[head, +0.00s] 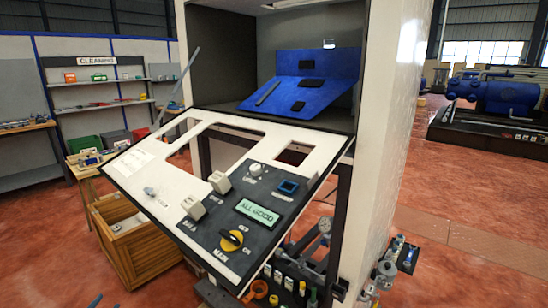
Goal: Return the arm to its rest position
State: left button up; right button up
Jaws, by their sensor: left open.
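The rest of my left arm is out of view. My right gripper is not in view. The tilted white and dark control panel (153,160) of the dispenser carries a lit green display (258,212) reading "ALL-GOOD", a yellow knob (231,240) and white switches (194,206).
The tall white cabinet (385,130) holds a blue plate (325,93) inside. A wooden crate (150,252) stands on the floor left of the panel. Gauges and fittings (298,290) sit below the panel. Shelves (100,81) line the back left. Red floor at lower left is open.

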pick_arm(q)
jog(key=s+d+f+n+g+h, duration=0.1)
jog(key=s+d+f+g, duration=0.25)
jog(key=s+f, duration=0.55)
jog(key=s+d+f+n+g, duration=0.15)
jog(key=s+d+f, duration=0.3)
jog(key=f, duration=0.85)
jog(key=s+d+f+g+h, duration=0.1)
jog(key=s+d+f, duration=0.3)
jog(key=s, duration=0.5)
jog(key=s+d+f+g+h, duration=0.1)
jog(key=s+d+f+g, duration=0.3)
jog(key=s, duration=0.5)
jog(key=s+d+f+g+h, duration=0.1)
jog(key=s+d+f+g, duration=0.1)
jog(key=s+d+f, duration=0.2)
jog(key=s+d, duration=0.3)
jog(key=s, duration=0.2)
jog(key=shift+d+f+g, duration=0.15)
jog(key=shift+d+g, duration=0.15)
jog(key=shift+d, duration=0.1)
jog(key=shift+w, duration=0.1)
